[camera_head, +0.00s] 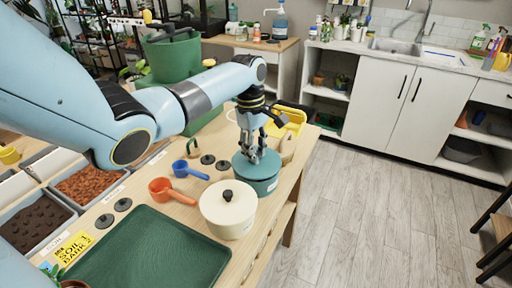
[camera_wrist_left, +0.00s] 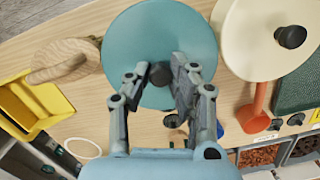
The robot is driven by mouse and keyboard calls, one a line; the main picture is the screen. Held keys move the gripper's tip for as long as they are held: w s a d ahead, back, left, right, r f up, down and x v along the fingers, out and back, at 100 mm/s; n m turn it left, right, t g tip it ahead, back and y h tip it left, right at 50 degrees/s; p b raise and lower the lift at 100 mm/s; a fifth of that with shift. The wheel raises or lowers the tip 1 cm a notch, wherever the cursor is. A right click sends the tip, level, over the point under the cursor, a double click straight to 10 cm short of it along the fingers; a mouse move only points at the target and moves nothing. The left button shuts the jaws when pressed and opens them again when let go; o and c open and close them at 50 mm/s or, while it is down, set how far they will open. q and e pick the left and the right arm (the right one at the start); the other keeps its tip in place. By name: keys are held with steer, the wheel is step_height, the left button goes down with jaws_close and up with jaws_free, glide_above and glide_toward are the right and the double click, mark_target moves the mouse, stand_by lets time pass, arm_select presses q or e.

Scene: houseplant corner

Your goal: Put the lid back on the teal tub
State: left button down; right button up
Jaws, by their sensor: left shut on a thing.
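The teal tub (camera_head: 262,188) stands near the right edge of the wooden table in the head view. Its teal lid (camera_head: 244,164) is on top at the tub's mouth; I cannot tell whether it is fully seated. In the left wrist view the lid (camera_wrist_left: 158,30) is a wide disc with a dark knob (camera_wrist_left: 160,73) in the middle. My left gripper (camera_head: 255,158) points down, shut on the lid by its knob. It also shows in the left wrist view (camera_wrist_left: 160,82), one finger on each side of the knob. My right gripper is not in view.
A cream tub (camera_head: 228,216) with a dark-knobbed lid stands close in front. An orange scoop (camera_head: 172,192), a blue scoop (camera_head: 190,171) and a green tray (camera_head: 150,255) lie to the left. A yellow container (camera_head: 290,120) is behind. Open floor (camera_head: 350,220) lies right.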

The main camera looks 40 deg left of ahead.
arm_select(q)
steer(key=shift+p, duration=0.3)
steer(key=shift+f, duration=0.15)
stand_by(0.5)
steer(key=shift+p, duration=0.45)
stand_by(0.5)
steer(key=c, duration=0.6)
jaws_free()
